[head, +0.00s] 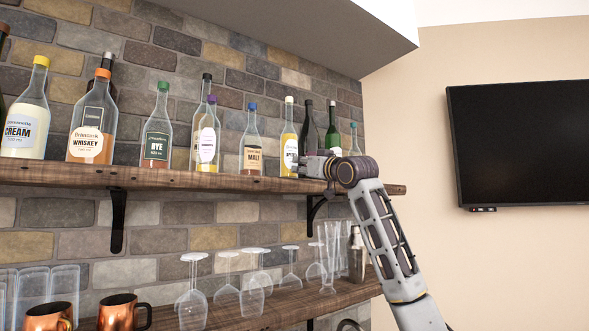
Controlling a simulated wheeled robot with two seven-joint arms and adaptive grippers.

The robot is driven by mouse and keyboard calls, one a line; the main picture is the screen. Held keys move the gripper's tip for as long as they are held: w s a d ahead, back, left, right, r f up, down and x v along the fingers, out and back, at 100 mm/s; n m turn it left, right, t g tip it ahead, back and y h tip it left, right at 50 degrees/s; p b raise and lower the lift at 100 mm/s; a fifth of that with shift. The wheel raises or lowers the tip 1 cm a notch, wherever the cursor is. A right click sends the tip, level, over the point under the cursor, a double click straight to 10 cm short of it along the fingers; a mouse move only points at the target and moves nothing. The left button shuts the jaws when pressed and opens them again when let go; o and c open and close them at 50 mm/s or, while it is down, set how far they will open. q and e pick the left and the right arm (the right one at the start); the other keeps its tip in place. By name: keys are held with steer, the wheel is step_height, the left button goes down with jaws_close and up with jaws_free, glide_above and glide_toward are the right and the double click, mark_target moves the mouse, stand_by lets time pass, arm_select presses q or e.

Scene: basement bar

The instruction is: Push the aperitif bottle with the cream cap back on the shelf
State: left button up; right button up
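The aperitif bottle with the cream cap (289,140) stands upright on the upper wooden shelf (190,178). It holds yellow liquid and has a white label. My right gripper (304,165) reaches in from the right at shelf height, just right of the bottle's lower part. Its tip overlaps the bottle's lower right edge in the head view. I cannot tell whether they touch. The fingers are small and seen side-on, so their opening is unclear. My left gripper is not in view.
A blue-capped malt bottle (251,145) stands left of the aperitif bottle, with several more bottles further left. Dark bottles (333,132) stand to the right, partly behind my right gripper. Upturned glasses (252,292) and copper mugs (118,314) stand on the lower shelf. A brick wall (230,78) is behind.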

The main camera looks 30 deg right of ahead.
mark_target(289, 169)
steer(key=shift+f+x, duration=0.25)
steer(key=shift+x, duration=1)
steer(key=shift+f+x, duration=0.25)
steer(key=shift+x, duration=1)
steer(key=shift+f+x, duration=0.25)
steer(key=shift+x, duration=1)
stand_by(0.5)
steer(key=shift+w+f, duration=0.1)
steer(key=shift+s+b, duration=0.6)
steer(key=shift+s, duration=0.05)
steer(key=shift+r+b+v, duration=0.2)
steer(key=shift+b+v, duration=0.4)
steer(key=shift+v, duration=0.5)
steer(key=shift+r+b+v, duration=0.2)
steer(key=shift+b+v, duration=0.45)
steer(key=shift+v, duration=0.45)
steer(key=shift+r+b+v, duration=0.25)
steer(key=shift+b+v, duration=0.35)
steer(key=shift+v, duration=0.45)
steer(key=shift+r+b+v, duration=0.25)
steer(key=shift+b+v, duration=0.15)
steer(key=shift+v, duration=0.65)
steer(key=shift+r+b+v, duration=0.25)
steer(key=shift+b+v, duration=0.15)
steer(key=shift+v, duration=0.65)
steer(key=shift+s+f, duration=0.1)
steer(key=shift+s, duration=0.05)
